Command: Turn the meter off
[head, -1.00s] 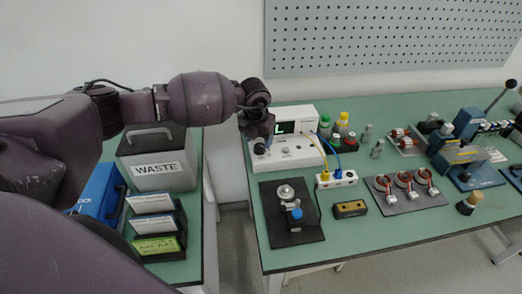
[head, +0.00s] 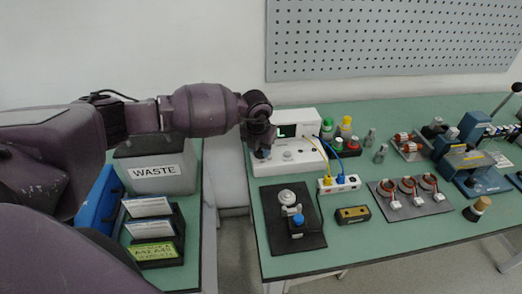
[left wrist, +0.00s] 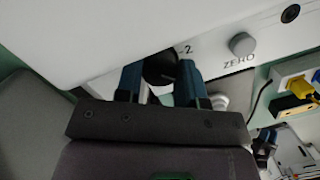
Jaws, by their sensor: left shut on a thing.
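The meter (head: 298,122) is a white box at the back left of the right-hand bench, with a dark display (head: 287,131) and a sloping front panel. In the left wrist view, a black round knob (left wrist: 160,68) sits on the meter's white panel (left wrist: 225,25), with a "2" mark beside it. My left gripper (left wrist: 160,76) is shut on the knob, one blue finger on each side. In the head view my left gripper (head: 262,151) covers the left part of the meter's front. My right gripper is not in view.
A grey ZERO button (left wrist: 242,44) is right of the knob. Yellow and blue leads run from the meter to a white terminal block (head: 338,183). A black plate with a fixture (head: 281,239) lies in front. A grey WASTE bin (head: 155,172) stands left, across a gap between benches.

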